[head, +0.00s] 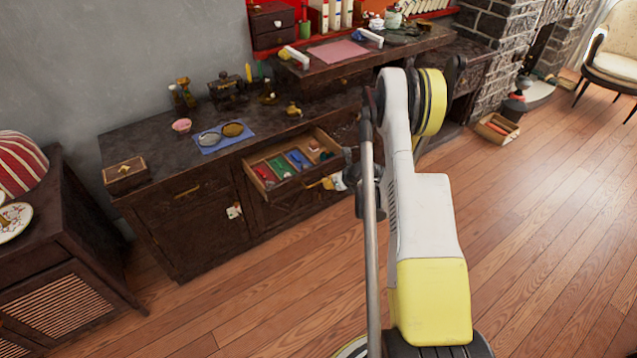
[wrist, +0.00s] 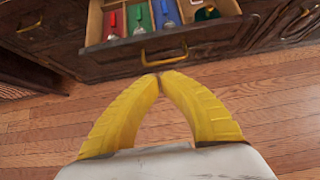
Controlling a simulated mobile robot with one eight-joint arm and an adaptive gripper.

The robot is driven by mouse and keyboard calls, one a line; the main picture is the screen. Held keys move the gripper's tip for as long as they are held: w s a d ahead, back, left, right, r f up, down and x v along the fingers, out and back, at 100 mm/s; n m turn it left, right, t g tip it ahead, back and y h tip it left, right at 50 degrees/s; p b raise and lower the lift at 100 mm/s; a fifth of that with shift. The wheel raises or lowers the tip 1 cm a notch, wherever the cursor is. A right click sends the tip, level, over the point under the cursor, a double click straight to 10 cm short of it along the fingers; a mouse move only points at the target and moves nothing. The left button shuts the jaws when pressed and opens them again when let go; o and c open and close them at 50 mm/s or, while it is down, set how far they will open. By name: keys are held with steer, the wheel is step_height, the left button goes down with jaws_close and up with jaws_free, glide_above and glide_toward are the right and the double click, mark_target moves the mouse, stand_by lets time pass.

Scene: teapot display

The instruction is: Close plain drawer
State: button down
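A dark wooden drawer (head: 292,186) in the long sideboard stands pulled out, with colored compartments and small items inside. In the wrist view its front (wrist: 112,62) and yellow handle (wrist: 165,56) lie just beyond my fingertips. My gripper (wrist: 158,81) has two curved yellow fingers whose tips meet, with nothing seen between them. It points at the drawer front, below the handle in the picture; I cannot tell whether it touches. In the head view my gripper (head: 334,182) is small beside the drawer's right front, partly hidden by my arm.
The sideboard top (head: 150,148) holds a blue mat (head: 224,138), a wooden box (head: 125,175) and several small vessels. A cabinet (head: 60,250) stands at the left. A crate (head: 497,129) lies on the floor by the fireplace. The wooden floor in front is clear.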

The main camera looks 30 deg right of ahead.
mark_target(309, 176)
steer(key=b+x, duration=0.3)
steer(key=x, duration=0.6)
steer(key=shift+s, duration=0.1)
steer(key=w+b, duration=0.2)
steer(key=w, duration=0.1)
steer(key=shift+w+f, duration=0.15)
steer(key=shift+w, duration=0.6)
